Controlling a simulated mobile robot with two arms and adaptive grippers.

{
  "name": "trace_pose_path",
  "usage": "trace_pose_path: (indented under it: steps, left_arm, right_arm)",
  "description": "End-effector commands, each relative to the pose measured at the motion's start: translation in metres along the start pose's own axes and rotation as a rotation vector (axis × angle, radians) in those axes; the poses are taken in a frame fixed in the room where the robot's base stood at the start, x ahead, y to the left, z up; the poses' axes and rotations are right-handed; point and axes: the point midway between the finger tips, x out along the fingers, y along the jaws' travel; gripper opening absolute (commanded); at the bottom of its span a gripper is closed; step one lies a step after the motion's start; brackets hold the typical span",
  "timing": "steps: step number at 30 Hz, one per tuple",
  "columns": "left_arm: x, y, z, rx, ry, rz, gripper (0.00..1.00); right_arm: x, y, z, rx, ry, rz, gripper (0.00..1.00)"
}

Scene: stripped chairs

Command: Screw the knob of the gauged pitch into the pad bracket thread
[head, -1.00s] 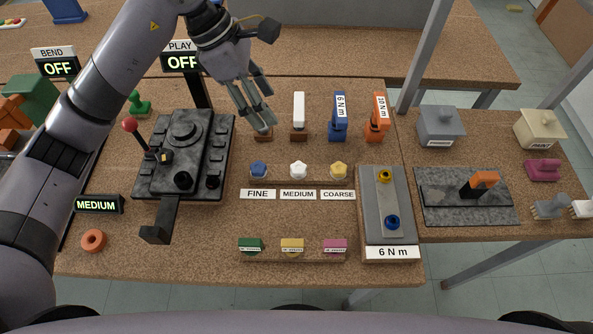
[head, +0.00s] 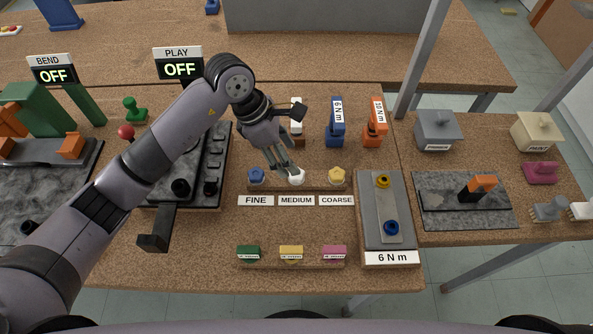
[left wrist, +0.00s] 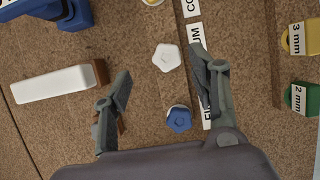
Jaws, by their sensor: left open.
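Three star-shaped knobs stand in a row on a wooden strip: blue (head: 257,176) over the FINE label, white (head: 297,178) over MEDIUM, yellow (head: 337,176) over COARSE. My left gripper (head: 287,171) is open and empty, its fingertips over the white knob in the head view. In the left wrist view, the open fingers (left wrist: 163,85) are apart; the white knob (left wrist: 167,57) lies ahead between them, and the blue knob (left wrist: 178,119) lies nearer, beside the right finger. I cannot tell which fixture is the pad bracket. My right gripper is not in view.
Right of the knobs is a grey plate (head: 368,235) marked 6 N m. Behind them stand white, blue (head: 336,124) and orange (head: 375,125) tools. In front lie green, yellow and pink tagged blocks (head: 291,252). A black machine (head: 212,165) is partly behind my arm.

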Motion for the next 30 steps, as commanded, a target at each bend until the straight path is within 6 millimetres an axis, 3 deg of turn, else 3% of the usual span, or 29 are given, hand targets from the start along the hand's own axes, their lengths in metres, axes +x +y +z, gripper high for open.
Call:
trace_pose_path:
  steps: [5, 11, 16, 24, 30]
  left_arm:
    - [0.009, -0.002, -0.001, -0.002, 0.001, -0.003, 0.54]
    - [0.034, -0.010, -0.004, -0.003, 0.000, -0.006, 0.54]
    - [0.054, -0.008, -0.005, -0.002, 0.000, -0.002, 0.54]
    - [0.057, -0.007, -0.006, -0.001, 0.001, 0.000, 0.53]
    - [0.057, -0.007, -0.006, -0.001, 0.001, 0.000, 0.40]
  right_arm:
    - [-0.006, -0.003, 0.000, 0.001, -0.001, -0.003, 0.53]
    - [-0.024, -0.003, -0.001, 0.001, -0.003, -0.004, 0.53]
    - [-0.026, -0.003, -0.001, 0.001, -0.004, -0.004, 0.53]
    - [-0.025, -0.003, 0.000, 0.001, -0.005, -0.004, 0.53]
    - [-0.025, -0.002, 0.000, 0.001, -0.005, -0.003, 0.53]
